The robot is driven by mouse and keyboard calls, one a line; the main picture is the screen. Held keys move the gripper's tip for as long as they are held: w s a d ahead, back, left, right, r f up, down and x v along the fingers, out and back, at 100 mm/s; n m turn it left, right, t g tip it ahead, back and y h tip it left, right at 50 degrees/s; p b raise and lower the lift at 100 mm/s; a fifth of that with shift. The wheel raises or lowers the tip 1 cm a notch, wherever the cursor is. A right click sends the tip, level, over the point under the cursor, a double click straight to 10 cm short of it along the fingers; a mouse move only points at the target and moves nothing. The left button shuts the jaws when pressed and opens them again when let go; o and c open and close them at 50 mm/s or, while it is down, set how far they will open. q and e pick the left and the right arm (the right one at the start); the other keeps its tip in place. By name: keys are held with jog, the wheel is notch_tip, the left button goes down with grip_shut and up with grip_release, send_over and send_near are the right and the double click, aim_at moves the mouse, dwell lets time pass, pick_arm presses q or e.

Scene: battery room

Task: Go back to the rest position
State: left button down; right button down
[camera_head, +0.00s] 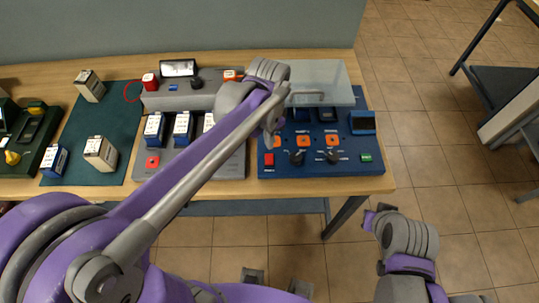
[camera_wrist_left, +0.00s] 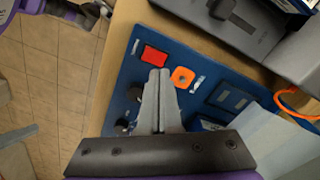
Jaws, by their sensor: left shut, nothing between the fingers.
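My left gripper (camera_head: 269,138) is over the left part of the blue control panel (camera_head: 345,185), its arm reaching across the table from the lower left. In the left wrist view its two fingers (camera_wrist_left: 159,76) are together and empty, in front of the panel near a red button (camera_wrist_left: 155,55) and an orange switch plate (camera_wrist_left: 182,77). I cannot tell whether the fingertips touch the panel. My right arm is folded at the lower right of the head view, beyond the table's front edge.
A clear cover (camera_head: 335,72) with a handle stands at the panel's back. A grey charger unit (camera_head: 231,168) with blue batteries is partly hidden behind my left arm. A green mat (camera_head: 85,125) with several battery blocks lies further left.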

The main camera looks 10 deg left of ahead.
pick_arm(q)
jog(key=shift+r+p, duration=0.35)
jog(key=shift+r, duration=0.55)
jog(key=s+a+f+n+t, duration=0.3)
jog(key=s+a+n+t, duration=0.2)
jog(key=s+n, duration=0.3)
jog(key=s+a, duration=0.1)
jog(key=s, duration=0.3)
jog(key=shift+s+a+n+t, duration=0.2)
jog(key=shift+a+n+t, duration=0.1)
jog(key=shift+n+t, duration=0.1)
